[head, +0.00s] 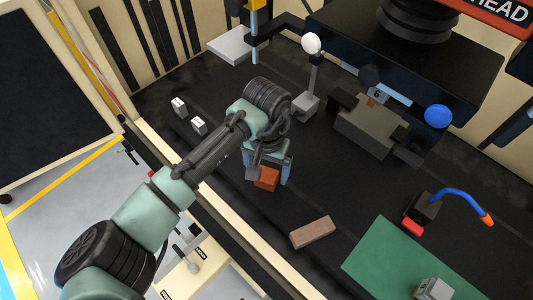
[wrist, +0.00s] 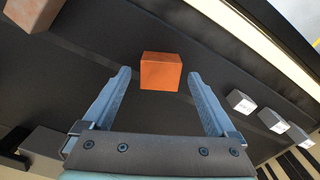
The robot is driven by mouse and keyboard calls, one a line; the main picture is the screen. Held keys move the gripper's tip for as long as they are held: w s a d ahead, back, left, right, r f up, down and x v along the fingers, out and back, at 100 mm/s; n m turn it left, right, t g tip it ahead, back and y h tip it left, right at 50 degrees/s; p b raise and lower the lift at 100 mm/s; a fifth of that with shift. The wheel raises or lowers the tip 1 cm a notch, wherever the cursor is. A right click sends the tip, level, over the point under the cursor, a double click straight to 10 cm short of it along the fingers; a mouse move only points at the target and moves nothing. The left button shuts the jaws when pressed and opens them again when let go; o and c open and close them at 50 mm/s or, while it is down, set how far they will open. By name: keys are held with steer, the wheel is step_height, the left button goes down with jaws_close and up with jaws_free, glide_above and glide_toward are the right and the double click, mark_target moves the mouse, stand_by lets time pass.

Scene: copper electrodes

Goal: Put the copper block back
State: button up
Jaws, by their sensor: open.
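An orange copper block (head: 267,178) sits on the dark work surface, under my gripper (head: 268,182) in the head view. In the wrist view the copper block (wrist: 161,71) shows centred between the tips of my gripper (wrist: 159,75). The two blue-grey fingers are spread wide, with a visible gap on each side of the block. I cannot tell how far the fingertips are above the surface. Part of the block is hidden by my gripper in the head view.
A pinkish-brown bar (head: 313,232) lies to the right; it also shows in the wrist view (wrist: 33,12). Small labelled grey cubes (head: 199,125) stand to the left. A grey fixture (head: 368,130) stands behind. A green mat (head: 390,262) lies at right. Bare dark surface surrounds the block.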

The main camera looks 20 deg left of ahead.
mark_target(266, 175)
step_height(266, 175, up, 10)
stand_by(0.3)
steer(key=shift+s, duration=0.1)
stand_by(0.4)
